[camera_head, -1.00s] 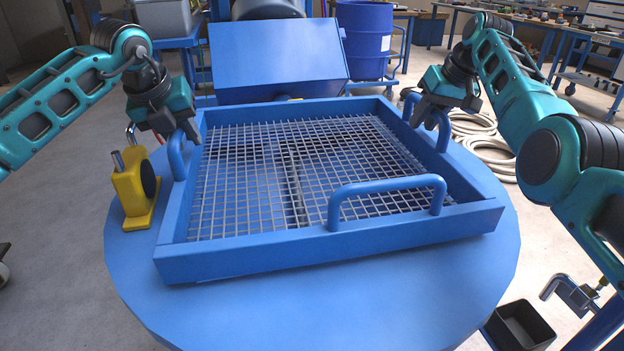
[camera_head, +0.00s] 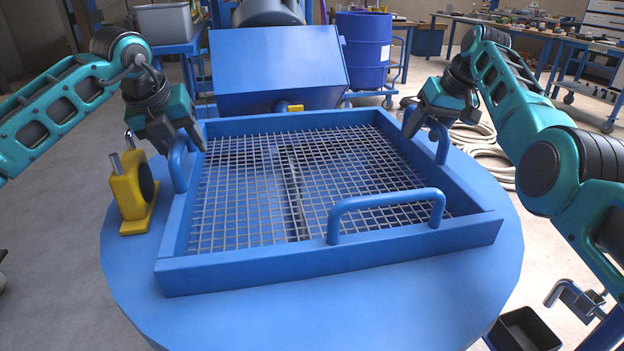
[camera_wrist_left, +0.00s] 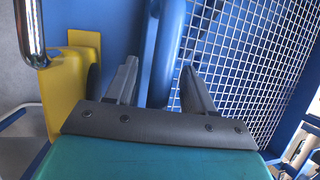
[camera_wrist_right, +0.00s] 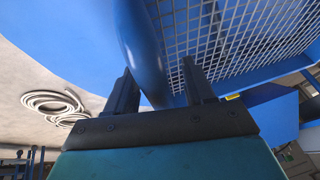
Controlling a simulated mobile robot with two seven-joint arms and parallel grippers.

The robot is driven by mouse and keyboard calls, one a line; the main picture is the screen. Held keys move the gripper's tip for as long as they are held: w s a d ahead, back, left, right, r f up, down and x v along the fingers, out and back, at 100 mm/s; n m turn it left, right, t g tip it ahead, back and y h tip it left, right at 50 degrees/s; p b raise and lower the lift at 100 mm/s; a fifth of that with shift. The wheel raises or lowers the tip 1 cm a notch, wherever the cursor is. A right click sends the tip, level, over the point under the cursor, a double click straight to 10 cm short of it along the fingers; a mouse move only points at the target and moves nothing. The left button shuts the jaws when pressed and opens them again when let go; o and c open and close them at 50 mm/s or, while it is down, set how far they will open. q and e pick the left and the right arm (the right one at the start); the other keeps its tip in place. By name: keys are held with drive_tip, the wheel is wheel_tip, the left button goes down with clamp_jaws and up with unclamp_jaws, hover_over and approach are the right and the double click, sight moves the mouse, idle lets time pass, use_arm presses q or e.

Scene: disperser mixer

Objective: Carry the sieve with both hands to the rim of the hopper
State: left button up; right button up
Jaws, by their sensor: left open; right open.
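The sieve (camera_head: 330,260) is a blue square frame with a grey wire mesh, lying on a round blue table top. It has a blue handle on its left side (camera_head: 178,163), one on its right side (camera_head: 442,148) and one at the front (camera_head: 385,198). My left gripper (camera_head: 188,145) is open at the left handle; in the left wrist view its fingers (camera_wrist_left: 158,88) stand on either side of the handle bar. My right gripper (camera_head: 420,128) is open at the right handle; in the right wrist view its fingers (camera_wrist_right: 160,88) straddle the bar.
A yellow device (camera_head: 130,190) stands on the table close to the left handle. Behind the sieve is a big blue box-shaped body (camera_head: 275,65), perhaps the hopper. A blue drum (camera_head: 363,48) stands behind it. Coiled hose (camera_head: 485,150) lies on the floor at right.

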drive_tip(key=shift+s+d+r, duration=0.15)
drive_tip(key=shift+r, duration=0.4)
use_arm(q)
drive_tip(key=v, duration=1.1)
use_arm(e)
drive_tip(key=v, duration=1.1)
use_arm(q)
drive_tip(key=shift+s+r, duration=0.1)
use_arm(e)
drive_tip(key=shift+s+f, duration=0.1)
